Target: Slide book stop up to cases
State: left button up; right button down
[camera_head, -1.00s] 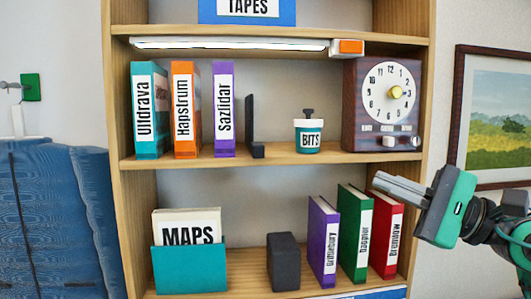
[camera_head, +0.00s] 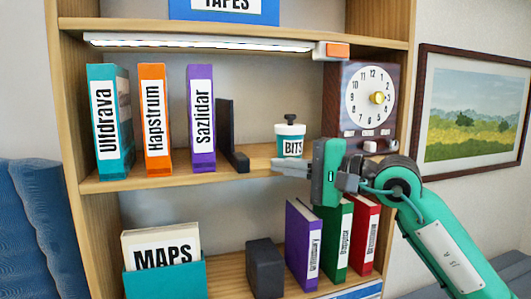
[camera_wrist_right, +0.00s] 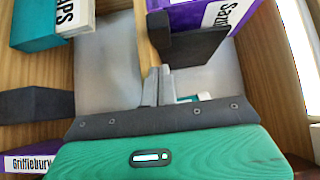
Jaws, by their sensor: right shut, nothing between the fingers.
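A black L-shaped book stop (camera_head: 226,135) stands upright on the middle shelf, just right of the purple Sazlidar case (camera_head: 201,119). I cannot tell whether they touch. The orange Hapstrum case (camera_head: 154,121) and teal Uldrava case (camera_head: 105,127) stand further left, with gaps between the cases. My right gripper (camera_head: 280,167) is shut and empty, its fingers pointing left at the shelf's front, right of the book stop. In the right wrist view, the shut fingertips (camera_wrist_right: 158,72) are close to the book stop (camera_wrist_right: 190,47); contact is unclear. My left gripper is not in view.
The BITS jar (camera_head: 291,140) stands just behind my right fingers, and a wooden clock (camera_head: 338,108) stands right of it. A light bar (camera_head: 200,43) hangs above. The lower shelf holds a MAPS box (camera_head: 165,277), a dark block (camera_head: 265,268) and several cases.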

aim_at(248, 169)
jog(key=a+p, duration=0.1)
jog(key=s+a+p, duration=0.1)
jog(key=a, duration=0.1)
jog(key=shift+s+a, duration=0.2)
jog(key=shift+a, duration=0.05)
jog(key=shift+d, duration=0.1)
jog(key=shift+s+a+f+b, duration=0.1)
jog(key=shift+s+a+b, duration=0.1)
jog(key=shift+a+b, duration=0.3)
jog(key=shift+s+a+f+b, duration=0.15)
jog(key=shift+a+b, duration=0.2)
jog(key=shift+b, duration=0.25)
jog(key=shift+a+r, duration=0.1)
jog(key=shift+a, duration=0.3)
jog(key=shift+s+a+r+b, duration=0.15)
jog(key=shift+a+b, duration=0.15)
jog(key=shift+a, duration=0.15)
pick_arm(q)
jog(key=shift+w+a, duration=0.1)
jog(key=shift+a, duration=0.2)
pick_arm(e)
jog(key=shift+d, duration=0.1)
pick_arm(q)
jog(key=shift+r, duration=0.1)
pick_arm(e)
jog(key=shift+d, duration=0.1)
